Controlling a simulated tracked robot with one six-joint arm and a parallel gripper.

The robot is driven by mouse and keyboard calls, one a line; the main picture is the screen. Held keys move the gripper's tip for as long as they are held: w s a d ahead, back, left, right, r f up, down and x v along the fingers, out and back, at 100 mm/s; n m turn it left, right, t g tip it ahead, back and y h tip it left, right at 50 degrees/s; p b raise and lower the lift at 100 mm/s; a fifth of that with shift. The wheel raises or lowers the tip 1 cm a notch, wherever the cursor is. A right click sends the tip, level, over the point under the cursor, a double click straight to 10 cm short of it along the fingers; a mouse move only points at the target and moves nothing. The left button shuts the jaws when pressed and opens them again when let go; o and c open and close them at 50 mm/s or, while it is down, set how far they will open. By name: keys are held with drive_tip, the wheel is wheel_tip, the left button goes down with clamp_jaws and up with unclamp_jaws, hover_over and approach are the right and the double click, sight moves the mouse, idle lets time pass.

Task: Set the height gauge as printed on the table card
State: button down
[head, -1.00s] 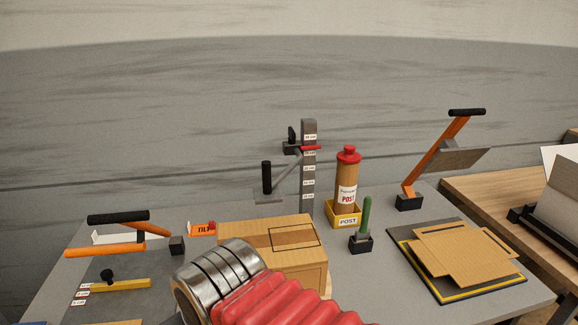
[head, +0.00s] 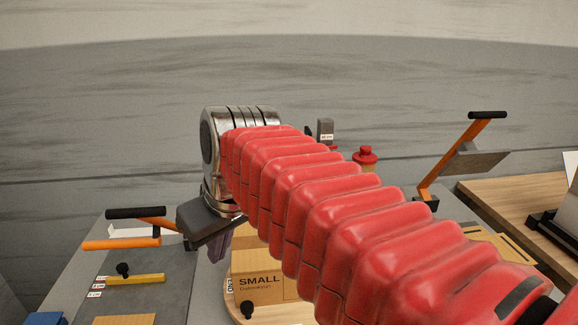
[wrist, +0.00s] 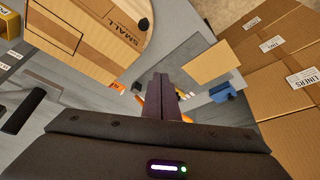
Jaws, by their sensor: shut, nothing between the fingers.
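A grey upright post with cm labels, which looks like the height gauge (head: 326,129), shows only its top above my arm in the head view; its lower part is hidden. A second cm-labelled piece, a yellow bar with a black knob (head: 137,280), lies on the grey table (head: 65,290) at left. I cannot make out a table card. My gripper (head: 217,247) points down, shut and empty, left of the post and above the table near the cardboard box. In the wrist view its fingers (wrist: 165,95) are together, apart from any object.
A box marked SMALL (head: 258,288) stands on a round wooden board (wrist: 150,42). Black-and-orange handles (head: 135,228) stand at left, an orange lever (head: 455,150) at right. Cartons labelled LINERS (wrist: 275,60) show in the wrist view. A red-capped tube (head: 366,156) is partly hidden.

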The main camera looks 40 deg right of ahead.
drive_tip(key=w+d+r+n+y, duration=0.1)
drive_tip(key=d+r, duration=0.8)
drive_tip(key=d, duration=0.3)
drive_tip(key=w+d+r+n, duration=0.2)
drive_tip(key=d+r, duration=0.7)
drive_tip(key=d, duration=0.3)
drive_tip(key=shift+w+d+n+y, duration=0.2)
drive_tip(key=shift+n+y, duration=0.1)
drive_tip(key=shift+y, duration=0.1)
drive_tip(key=x, duration=0.9)
drive_tip(key=shift+w+f, duration=0.1)
drive_tip(key=shift+f, duration=0.1)
drive_tip(key=f, duration=0.2)
drive_tip(key=shift+s+d+f, duration=0.1)
drive_tip(key=shift+s+f, duration=0.3)
drive_tip(key=shift+s+d+f, duration=0.1)
drive_tip(key=shift+s+f, duration=0.1)
drive_tip(key=shift+f, duration=0.5)
drive_tip(key=shift+f, duration=0.1)
